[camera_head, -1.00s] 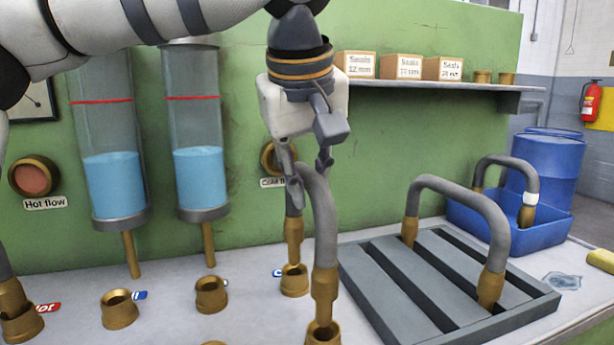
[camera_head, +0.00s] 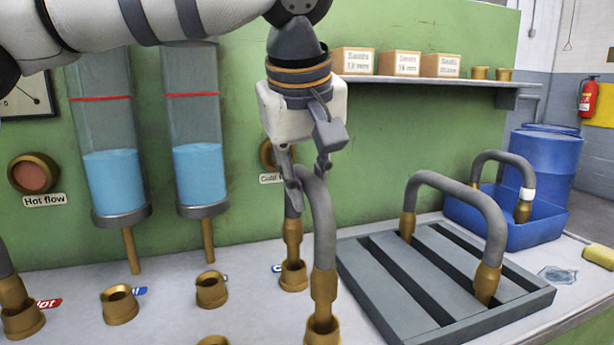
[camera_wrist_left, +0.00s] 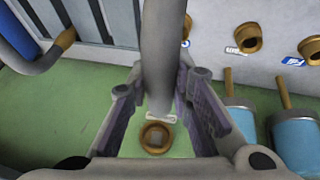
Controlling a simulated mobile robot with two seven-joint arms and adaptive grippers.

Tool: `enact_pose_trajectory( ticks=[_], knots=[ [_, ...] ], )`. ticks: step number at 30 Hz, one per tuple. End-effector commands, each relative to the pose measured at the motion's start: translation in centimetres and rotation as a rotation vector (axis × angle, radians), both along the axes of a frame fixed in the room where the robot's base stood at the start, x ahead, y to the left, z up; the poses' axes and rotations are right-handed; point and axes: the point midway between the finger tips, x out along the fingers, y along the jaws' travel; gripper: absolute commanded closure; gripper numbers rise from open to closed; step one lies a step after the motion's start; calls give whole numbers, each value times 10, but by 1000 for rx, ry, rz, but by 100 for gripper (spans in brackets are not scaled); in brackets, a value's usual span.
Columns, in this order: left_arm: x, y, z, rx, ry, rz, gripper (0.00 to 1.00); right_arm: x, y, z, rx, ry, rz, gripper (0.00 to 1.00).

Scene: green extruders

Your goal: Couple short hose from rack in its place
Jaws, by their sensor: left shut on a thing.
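My left gripper (camera_head: 307,182) is shut on the top of the short grey hose (camera_head: 322,225), which arches with both brass ends pointing down. The front end stands at a brass socket (camera_head: 322,331) at the picture's bottom edge. The back end stands at another brass socket (camera_head: 294,276) near the green wall. Both ends meet their sockets in the picture, but I cannot tell how deeply they sit. In the left wrist view the hose (camera_wrist_left: 158,50) runs between the two fingers (camera_wrist_left: 160,100). The rack (camera_head: 395,300) holds another grey hose (camera_head: 458,190). My right gripper is not in view.
More brass sockets (camera_head: 119,305) (camera_head: 211,289) stand on the bench to the left. Two glass cylinders (camera_head: 192,120) with blue liquid hang on the green wall. A blue tray (camera_head: 540,228) with a white-banded hose (camera_head: 497,160) is at the right. A shelf (camera_head: 430,85) holds boxes.

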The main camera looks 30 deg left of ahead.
Motion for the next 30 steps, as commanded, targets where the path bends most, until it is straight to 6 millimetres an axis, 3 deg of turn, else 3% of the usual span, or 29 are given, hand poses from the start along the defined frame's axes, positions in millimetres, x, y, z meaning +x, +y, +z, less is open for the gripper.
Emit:
enact_pose_trajectory(
  ticks=[30],
  knots=[
    [0, 0, -19, -1, -3, -1, 100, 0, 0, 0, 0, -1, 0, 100]
  ],
)
